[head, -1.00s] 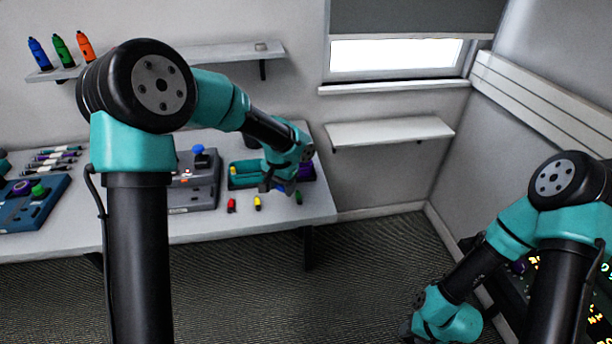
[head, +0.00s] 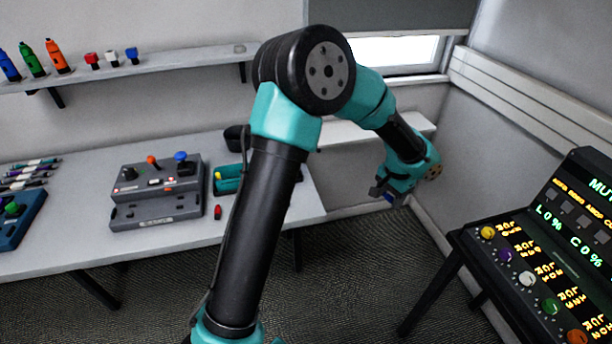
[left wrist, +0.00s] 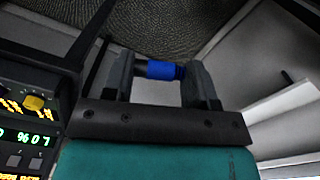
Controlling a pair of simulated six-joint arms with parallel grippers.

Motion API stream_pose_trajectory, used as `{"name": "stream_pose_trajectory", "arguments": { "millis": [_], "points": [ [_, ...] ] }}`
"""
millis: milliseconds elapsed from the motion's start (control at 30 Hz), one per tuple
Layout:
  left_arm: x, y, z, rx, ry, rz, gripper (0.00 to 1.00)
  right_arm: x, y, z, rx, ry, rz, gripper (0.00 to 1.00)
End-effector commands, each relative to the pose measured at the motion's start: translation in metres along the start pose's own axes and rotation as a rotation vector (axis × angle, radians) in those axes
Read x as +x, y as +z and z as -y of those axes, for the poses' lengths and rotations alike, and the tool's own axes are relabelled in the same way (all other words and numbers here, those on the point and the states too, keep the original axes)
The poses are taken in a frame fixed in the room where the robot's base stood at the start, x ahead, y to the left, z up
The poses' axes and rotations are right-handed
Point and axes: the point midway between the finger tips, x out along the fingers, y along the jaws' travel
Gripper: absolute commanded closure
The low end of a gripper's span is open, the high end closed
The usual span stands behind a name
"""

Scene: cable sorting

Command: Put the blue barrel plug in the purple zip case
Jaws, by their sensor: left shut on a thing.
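My left gripper (head: 384,194) is off the right end of the table, above the floor. In the left wrist view my left gripper (left wrist: 160,80) is shut on the blue barrel plug (left wrist: 165,70), which lies crosswise between the two fingers. Its blue body and a darker end show. In the head view a small bit of blue (head: 390,197) shows at the fingertips. I cannot make out the purple zip case now; my left arm covers that part of the table. My right gripper is out of view.
A teal case (head: 217,187) with something yellow in it and a red plug (head: 217,212) lie on the table (head: 100,240). A grey joystick box (head: 155,215) stands left of them. A console with coloured knobs (head: 540,270) stands at the right. A low white shelf (head: 345,134) is on the back wall.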

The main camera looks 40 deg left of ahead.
Motion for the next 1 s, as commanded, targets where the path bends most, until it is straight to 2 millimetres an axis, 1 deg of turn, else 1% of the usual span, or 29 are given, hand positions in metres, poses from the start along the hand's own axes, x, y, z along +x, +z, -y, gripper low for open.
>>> {"name": "stream_pose_trajectory", "arguments": {
  "millis": [467, 633, 767, 867, 1000],
  "points": [
    [0.000, 0.000, 0.000, 0.001, 0.000, 0.000, 0.71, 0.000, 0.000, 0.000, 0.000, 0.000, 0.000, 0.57],
    [-0.001, 0.001, 0.009, 0.037, 0.001, -0.001, 0.71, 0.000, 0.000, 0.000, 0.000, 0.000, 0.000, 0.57],
    [-0.001, 0.004, 0.027, 0.117, 0.003, -0.001, 0.71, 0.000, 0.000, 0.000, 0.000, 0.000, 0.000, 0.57],
    [-0.002, 0.008, 0.047, 0.209, 0.006, -0.001, 0.71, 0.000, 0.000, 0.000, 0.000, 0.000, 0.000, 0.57],
    [-0.004, 0.015, 0.079, 0.362, 0.008, -0.004, 0.71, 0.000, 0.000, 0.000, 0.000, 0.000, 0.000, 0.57]
  ]
}}
